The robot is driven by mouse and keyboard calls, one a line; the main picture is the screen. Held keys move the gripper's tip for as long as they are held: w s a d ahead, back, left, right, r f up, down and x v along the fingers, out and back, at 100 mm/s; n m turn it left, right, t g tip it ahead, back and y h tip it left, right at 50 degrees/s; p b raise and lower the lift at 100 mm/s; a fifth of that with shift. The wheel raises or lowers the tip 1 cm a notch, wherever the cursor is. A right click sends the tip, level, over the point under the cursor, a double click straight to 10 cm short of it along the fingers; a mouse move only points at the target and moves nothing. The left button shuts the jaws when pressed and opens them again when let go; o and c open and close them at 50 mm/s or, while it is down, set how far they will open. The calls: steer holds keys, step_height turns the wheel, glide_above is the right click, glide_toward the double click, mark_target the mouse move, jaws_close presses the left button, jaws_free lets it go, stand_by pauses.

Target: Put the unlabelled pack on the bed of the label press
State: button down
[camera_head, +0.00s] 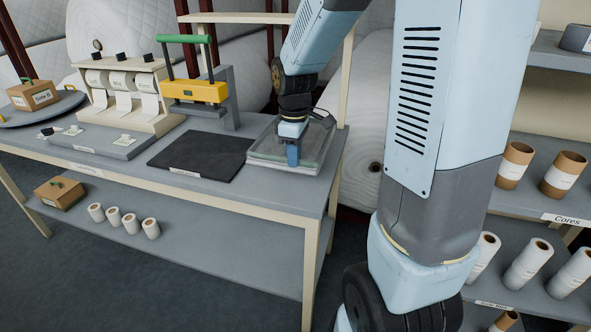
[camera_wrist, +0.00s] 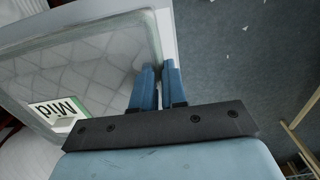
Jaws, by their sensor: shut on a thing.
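A flat pack (camera_head: 267,149) with a clear, grey-green top lies at the right end of the bench, level with the bench top. My gripper (camera_head: 293,158) points down at its front edge. In the wrist view, the blue fingers (camera_wrist: 158,85) are shut on the edge of the pack (camera_wrist: 95,65), with white quilted stuff showing through its clear face. A white card reading "Mid" (camera_wrist: 57,112) shows at left; I cannot tell whether it is on the pack. The label press (camera_head: 200,90) has a yellow head and a green handle.
A roll dispenser (camera_head: 125,95), a grey board with small cards (camera_head: 100,142) and a box on a round turntable (camera_head: 33,97) are farther left. The lower shelf holds a box (camera_head: 60,192) and several rolls.

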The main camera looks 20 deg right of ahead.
glide_above(294, 186)
step_height(294, 186, down, 6)
steer(key=shift+f, duration=1.85)
steer(key=c, duration=1.2)
jaws_free()
steer(key=shift+o, duration=0.2)
step_height(294, 186, up, 12)
steer(key=shift+s+r, duration=0.1)
steer(key=s+r+m+t, duration=0.2)
steer(key=s+r+m, duration=0.3)
steer(key=s, duration=0.7)
steer(key=s+r+m+t, duration=0.3)
steer(key=s+r+m, duration=0.2)
steer(key=s+r, duration=0.4)
steer(key=s, duration=0.3)
steer(key=shift+d+r+m+t, duration=0.15)
steer(key=shift+m+t, duration=0.15)
steer(key=shift+m, duration=0.1)
